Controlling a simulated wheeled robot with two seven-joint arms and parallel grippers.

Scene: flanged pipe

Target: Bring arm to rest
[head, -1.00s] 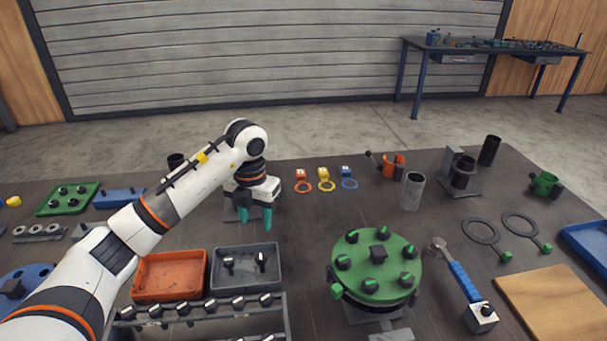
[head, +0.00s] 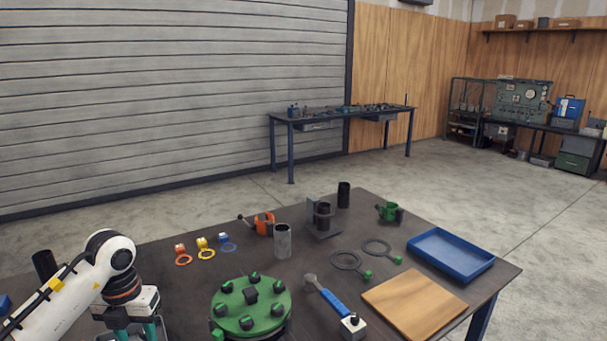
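My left arm comes in from the lower left of the head view. Its gripper (head: 136,331) points down over the table, with two teal fingers that stand apart; the fingertips run to the bottom edge of the picture. Nothing shows between the fingers. The gripper is to the left of the green round flange (head: 248,302) with black and green bolts, and apart from it. My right arm and its gripper do not show.
The dark table (head: 190,280) holds a wrench with a blue handle (head: 333,304), a wooden board (head: 414,304), a blue tray (head: 450,254), a grey cylinder (head: 283,241), an orange clamp (head: 264,223) and small coloured tagged rings (head: 205,251). A second workbench (head: 340,116) stands behind.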

